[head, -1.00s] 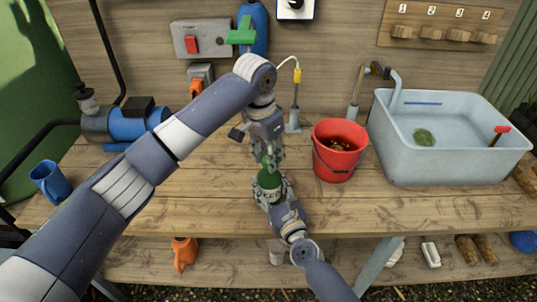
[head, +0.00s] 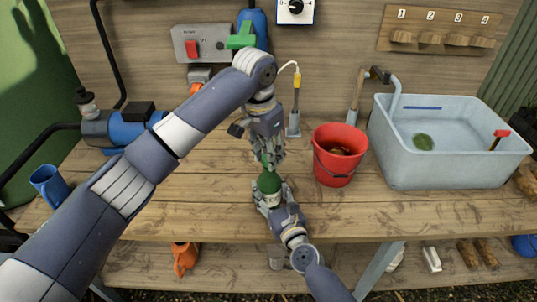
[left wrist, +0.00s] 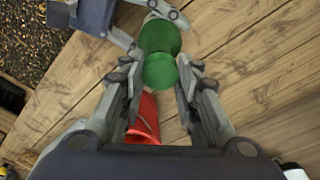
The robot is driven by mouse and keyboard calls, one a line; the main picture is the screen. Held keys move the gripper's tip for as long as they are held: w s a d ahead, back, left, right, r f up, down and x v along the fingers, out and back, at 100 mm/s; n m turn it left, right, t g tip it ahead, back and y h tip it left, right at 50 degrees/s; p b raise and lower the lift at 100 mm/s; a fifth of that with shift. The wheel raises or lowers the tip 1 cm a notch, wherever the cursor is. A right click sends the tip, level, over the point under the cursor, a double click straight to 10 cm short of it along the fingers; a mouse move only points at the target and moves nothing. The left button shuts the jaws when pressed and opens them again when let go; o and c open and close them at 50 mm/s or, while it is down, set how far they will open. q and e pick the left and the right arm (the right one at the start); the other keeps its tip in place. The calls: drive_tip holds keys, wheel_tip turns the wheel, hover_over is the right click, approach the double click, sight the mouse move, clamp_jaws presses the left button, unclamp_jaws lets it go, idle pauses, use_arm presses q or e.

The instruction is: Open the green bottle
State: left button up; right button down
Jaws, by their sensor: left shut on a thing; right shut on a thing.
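The green bottle (head: 269,184) stands upright over the front middle of the bench, with a pale label low on its body. My right gripper (head: 268,198) is shut around its lower body from the front. My left gripper (head: 267,157) comes down from above and is shut on the green cap at the bottle's top. In the left wrist view the round cap (left wrist: 160,72) sits between the two fingers, with the bottle body (left wrist: 160,36) just beyond it. I cannot tell whether the cap is still seated on the neck, as the fingers cover the join.
A red bucket (head: 340,170) stands close to the right of the grippers. A grey basin (head: 440,170) with water is farther right. A blue mug (head: 48,184) and a blue machine (head: 128,127) are at left. The bench (head: 180,205) is clear left of the bottle.

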use_arm(q)
drive_tip(key=shift+r, duration=0.1)
drive_tip(key=shift+r, duration=1.9)
use_arm(e)
drive_tip(key=c, duration=0.6)
unclamp_jaws()
drive_tip(key=shift+c, duration=0.2)
drive_tip(key=shift+s, duration=0.1)
